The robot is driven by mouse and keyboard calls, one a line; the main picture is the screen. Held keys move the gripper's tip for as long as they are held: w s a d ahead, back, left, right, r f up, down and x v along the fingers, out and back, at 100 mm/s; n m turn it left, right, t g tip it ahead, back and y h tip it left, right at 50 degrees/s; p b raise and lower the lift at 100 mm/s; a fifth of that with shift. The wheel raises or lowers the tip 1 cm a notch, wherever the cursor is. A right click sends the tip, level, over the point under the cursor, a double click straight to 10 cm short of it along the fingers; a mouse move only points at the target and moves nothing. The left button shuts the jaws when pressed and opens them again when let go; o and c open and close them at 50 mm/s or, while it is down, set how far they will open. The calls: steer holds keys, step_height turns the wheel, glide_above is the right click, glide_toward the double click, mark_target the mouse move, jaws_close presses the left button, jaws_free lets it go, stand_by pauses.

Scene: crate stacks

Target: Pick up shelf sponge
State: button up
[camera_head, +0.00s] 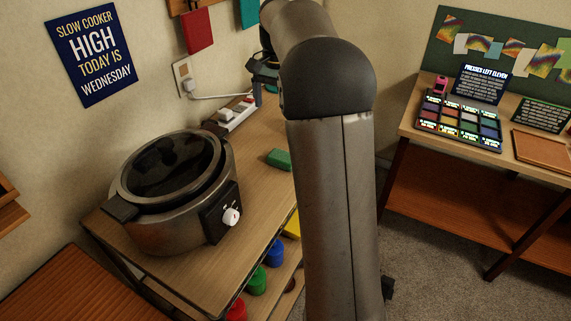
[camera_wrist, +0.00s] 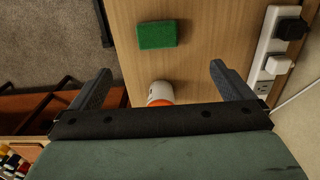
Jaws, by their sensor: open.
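A green sponge (camera_head: 279,159) lies flat on the wooden top of the cart (camera_head: 262,185), near its right edge. In the wrist view the sponge (camera_wrist: 157,34) is at the top, ahead of my gripper (camera_wrist: 160,70). The two fingers are wide apart with nothing gripped, and the sponge lies beyond the fingertips. In the head view my arm covers most of my gripper.
A slow cooker (camera_head: 172,195) fills the near part of the cart top. A power strip (camera_head: 236,114) lies along the wall. A white and orange object (camera_wrist: 160,93) shows between my fingers. Colored jars (camera_head: 257,280) stand on the lower shelf.

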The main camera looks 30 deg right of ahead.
glide_above(281, 157)
step_height(281, 157, down, 11)
steer(key=shift+w+a+f, duration=0.1)
steer(key=shift+w+f, duration=0.05)
steer(key=shift+f, duration=0.05)
steer(key=shift+s+f+p, duration=0.2)
steer(key=shift+f+p, duration=0.45)
steer(key=shift+f, duration=2)
steer(key=c, duration=1.1)
steer(key=shift+r, duration=0.1)
steer(key=shift+r, duration=0.5)
step_height(281, 157, up, 2)
steer(key=shift+s+r, duration=0.15)
steer(key=shift+r, duration=0.1)
steer(key=s+a+r+b, duration=0.1)
steer(key=s+r, duration=0.2)
steer(key=s, duration=0.1)
steer(key=s+a+r+b, duration=0.1)
steer(key=s+r, duration=0.2)
steer(key=s, duration=0.2)
steer(key=s+a+r+b, duration=0.1)
steer(key=s+r, duration=0.2)
steer(key=s, duration=0.1)
steer(key=shift+s+a+r, duration=0.15)
steer(key=shift+a, duration=0.1)
